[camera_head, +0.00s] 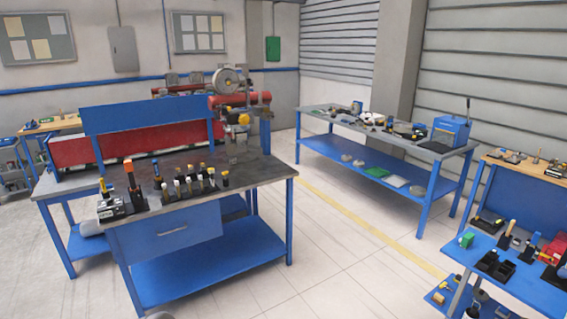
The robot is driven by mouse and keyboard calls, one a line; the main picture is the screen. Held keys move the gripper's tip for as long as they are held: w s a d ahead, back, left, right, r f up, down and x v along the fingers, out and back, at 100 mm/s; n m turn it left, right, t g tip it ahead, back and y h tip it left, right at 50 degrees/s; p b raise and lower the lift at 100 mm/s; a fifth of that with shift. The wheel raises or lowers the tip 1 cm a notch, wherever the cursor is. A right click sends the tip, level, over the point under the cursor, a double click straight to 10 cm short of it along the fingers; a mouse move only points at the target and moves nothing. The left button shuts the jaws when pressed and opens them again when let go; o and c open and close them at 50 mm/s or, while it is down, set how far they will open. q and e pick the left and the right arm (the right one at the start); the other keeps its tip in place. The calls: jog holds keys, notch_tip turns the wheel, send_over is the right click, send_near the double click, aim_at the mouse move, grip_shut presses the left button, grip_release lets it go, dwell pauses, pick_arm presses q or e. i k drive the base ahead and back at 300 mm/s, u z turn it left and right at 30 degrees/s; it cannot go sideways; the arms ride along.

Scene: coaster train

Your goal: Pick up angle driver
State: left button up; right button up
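I cannot tell for certain which tool is the angle driver; the tools are small at this distance. The workbench (262,173) at centre left holds several upright tools in black holders. They include an orange-topped tool (128,167) at its left and a row of light- and yellow-tipped tools (190,187) along the front. The blue cart (527,287) at lower right holds a yellow-handled tool (511,228) and a blue-and-black tool (533,242). Neither gripper is recognisable in the view.
A long bench (330,120) with a blue press (451,133) stands at the back right. A red machine (232,100) stands behind the workbench. Black bins (496,266) and a green block (466,240) sit on the cart. The tiled floor (340,240) between workbench and cart is clear.

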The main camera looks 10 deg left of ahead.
aim_at(129, 165)
jog(key=u, duration=0.15)
jog(key=i, duration=2.35)
jog(key=u, duration=0.6)
